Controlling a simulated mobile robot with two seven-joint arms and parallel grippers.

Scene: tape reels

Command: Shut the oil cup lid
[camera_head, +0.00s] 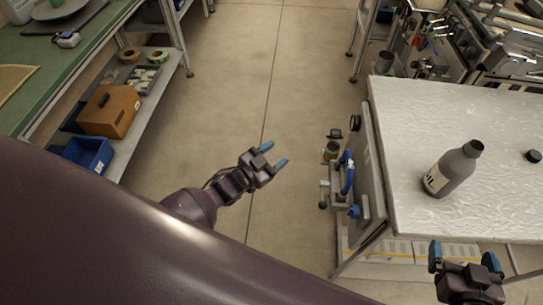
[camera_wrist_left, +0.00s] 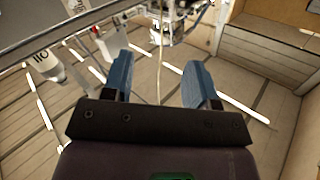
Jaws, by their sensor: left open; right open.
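The oil cup (camera_head: 330,152) is a small dark, yellowish cup on the fittings at the left side of the white-topped table. A dark lid (camera_head: 335,134) shows just above it, apparently raised off the cup's mouth; the hinge is too small to make out. My left gripper (camera_head: 274,155) is open and empty over the floor, left of the cup and apart from it. Its blue fingers also show apart in the left wrist view (camera_wrist_left: 160,80), with nothing between them. My right gripper (camera_head: 464,256) is open and empty near the table's front edge.
A blue handle (camera_head: 348,172) and valve fittings sit right beside and below the cup. A grey bottle (camera_head: 453,169) and a black cap (camera_head: 534,156) are on the table (camera_head: 400,110). A green bench with shelves (camera_head: 150,95) stands left. The floor between is clear.

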